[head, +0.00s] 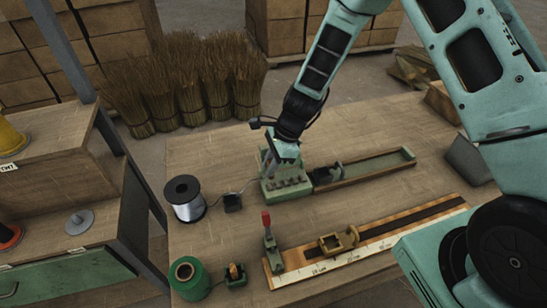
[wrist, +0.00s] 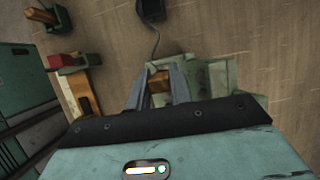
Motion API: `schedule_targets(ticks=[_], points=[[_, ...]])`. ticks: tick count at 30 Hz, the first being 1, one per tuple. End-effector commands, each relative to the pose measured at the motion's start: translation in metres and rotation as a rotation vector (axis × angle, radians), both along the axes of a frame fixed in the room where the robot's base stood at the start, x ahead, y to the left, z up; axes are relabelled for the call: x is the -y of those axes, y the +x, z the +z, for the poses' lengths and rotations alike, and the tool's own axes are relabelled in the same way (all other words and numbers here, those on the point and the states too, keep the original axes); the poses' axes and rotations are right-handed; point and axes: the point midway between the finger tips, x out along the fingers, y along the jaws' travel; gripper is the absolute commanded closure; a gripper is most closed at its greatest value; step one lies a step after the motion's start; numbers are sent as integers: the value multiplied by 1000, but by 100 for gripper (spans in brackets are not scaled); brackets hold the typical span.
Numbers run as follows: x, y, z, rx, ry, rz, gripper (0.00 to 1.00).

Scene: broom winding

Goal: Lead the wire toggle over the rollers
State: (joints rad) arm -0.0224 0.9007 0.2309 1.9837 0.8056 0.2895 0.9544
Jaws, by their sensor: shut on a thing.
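My gripper (head: 272,158) is over the far left part of the green roller block (head: 288,186), which has several upright posts along its near side. In the wrist view my gripper (wrist: 160,72) is shut on a small brown wooden piece between its fingers, which looks like the wire toggle (wrist: 160,86). The roller block (wrist: 218,76) lies right beside and under the fingers there. A silver wire spool (head: 184,198) stands at left. The thin wire (head: 250,184) runs from the small black guide (head: 232,202) towards the block. The rollers themselves are hard to make out.
A long wooden tray (head: 370,168) extends right from the block. In front lie a red-handled clamp (head: 268,230), a ruled board (head: 385,228) with a wooden holder (head: 338,240), and a green spool (head: 188,278). Bare tabletop lies around the guide.

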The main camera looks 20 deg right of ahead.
Motion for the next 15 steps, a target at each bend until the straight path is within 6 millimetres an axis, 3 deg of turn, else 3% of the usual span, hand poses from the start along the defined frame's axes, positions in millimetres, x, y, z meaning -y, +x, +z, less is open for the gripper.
schedule_targets(ticks=[15], points=[[71, 0, -1, 0, -1, -2, 100]])
